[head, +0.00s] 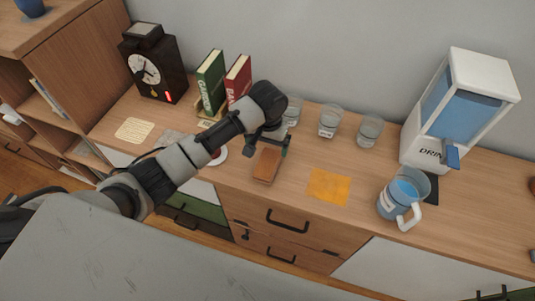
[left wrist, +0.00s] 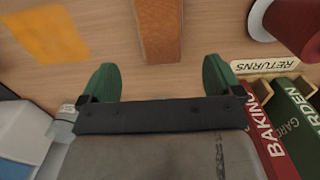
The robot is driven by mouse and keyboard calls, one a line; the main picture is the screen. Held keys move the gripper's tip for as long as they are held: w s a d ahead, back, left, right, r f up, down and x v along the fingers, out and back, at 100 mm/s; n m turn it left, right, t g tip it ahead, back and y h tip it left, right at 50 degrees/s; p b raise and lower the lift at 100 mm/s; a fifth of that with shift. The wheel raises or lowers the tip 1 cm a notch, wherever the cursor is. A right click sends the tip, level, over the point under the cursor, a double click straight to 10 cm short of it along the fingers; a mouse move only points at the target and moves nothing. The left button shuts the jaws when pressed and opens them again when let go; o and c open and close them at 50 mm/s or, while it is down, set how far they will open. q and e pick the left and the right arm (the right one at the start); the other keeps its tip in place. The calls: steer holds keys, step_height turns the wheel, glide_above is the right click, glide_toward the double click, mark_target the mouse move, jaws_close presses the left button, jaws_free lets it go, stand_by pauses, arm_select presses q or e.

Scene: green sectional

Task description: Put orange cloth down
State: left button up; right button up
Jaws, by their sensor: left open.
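The orange cloth (head: 328,186) lies flat on the wooden sideboard top, to the right of my left gripper (head: 268,146) in the head view. It also shows in the left wrist view (left wrist: 45,33) at the upper left, apart from the fingers. My left gripper (left wrist: 160,78) is open, with nothing between its green fingertips. A brown-orange slab (head: 267,165) lies on the sideboard just in front of the fingers; it shows at the top middle of the left wrist view (left wrist: 159,28). My right gripper is not in view.
Several clear cups (head: 329,120) stand behind. The blue pitcher (head: 403,197) and drink dispenser (head: 465,105) stand right. A green book (head: 211,80), red book (head: 238,78) and dark clock (head: 153,65) stand left. A red object (left wrist: 300,22) is near the books. Wood around the cloth is bare.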

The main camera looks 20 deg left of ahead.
arm_select(q)
steer(key=shift+r, duration=1.7)
